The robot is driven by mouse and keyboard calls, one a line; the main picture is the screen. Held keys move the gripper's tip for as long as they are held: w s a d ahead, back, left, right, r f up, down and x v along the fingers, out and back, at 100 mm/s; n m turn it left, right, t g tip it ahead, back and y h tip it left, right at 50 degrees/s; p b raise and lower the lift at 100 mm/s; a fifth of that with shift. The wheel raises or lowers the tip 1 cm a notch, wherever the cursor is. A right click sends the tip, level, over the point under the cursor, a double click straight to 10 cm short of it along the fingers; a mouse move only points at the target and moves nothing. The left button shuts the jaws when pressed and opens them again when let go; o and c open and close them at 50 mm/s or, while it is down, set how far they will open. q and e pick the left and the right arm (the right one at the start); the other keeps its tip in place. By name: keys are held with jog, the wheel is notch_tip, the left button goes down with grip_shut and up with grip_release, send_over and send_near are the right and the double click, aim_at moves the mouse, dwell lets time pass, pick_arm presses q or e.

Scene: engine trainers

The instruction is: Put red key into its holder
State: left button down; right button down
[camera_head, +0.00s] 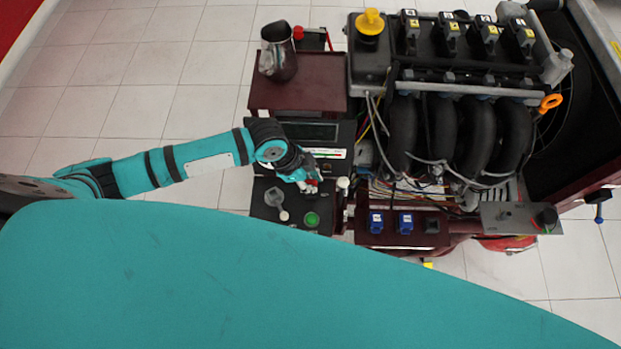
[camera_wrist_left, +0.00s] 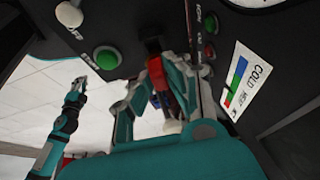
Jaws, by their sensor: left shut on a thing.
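My left gripper (camera_head: 308,185) is over the upper right of the black control panel (camera_head: 262,226). It is shut on the red key (camera_wrist_left: 157,82), which shows between the fingers in the left wrist view. In that view the key's far end is close to a dark block (camera_wrist_left: 153,45) on the panel; I cannot tell whether they touch or whether this is the holder. The head view shows only a little red (camera_head: 311,187) at the fingertips. My right gripper (camera_wrist_left: 77,91) is small at the left of the wrist view, apart from the panel; its jaws are unclear.
A green button (camera_head: 312,219) and a round switch knob (camera_head: 283,215) sit on the panel. A "COLD" gauge label (camera_wrist_left: 245,82) is beside the key in the wrist view. The engine (camera_head: 450,130) stands to the right, with blue relays (camera_head: 405,222) on its front ledge.

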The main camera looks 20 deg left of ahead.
pick_arm(q)
jog(key=shift+f, duration=0.3)
jog(key=shift+f, duration=0.1)
jog(key=shift+f+b, duration=0.35)
jog(key=shift+f, duration=0.25)
jog(key=c, duration=1.2)
grip_release()
jog(key=shift+o, duration=0.3)
jog(key=shift+o, duration=1.1)
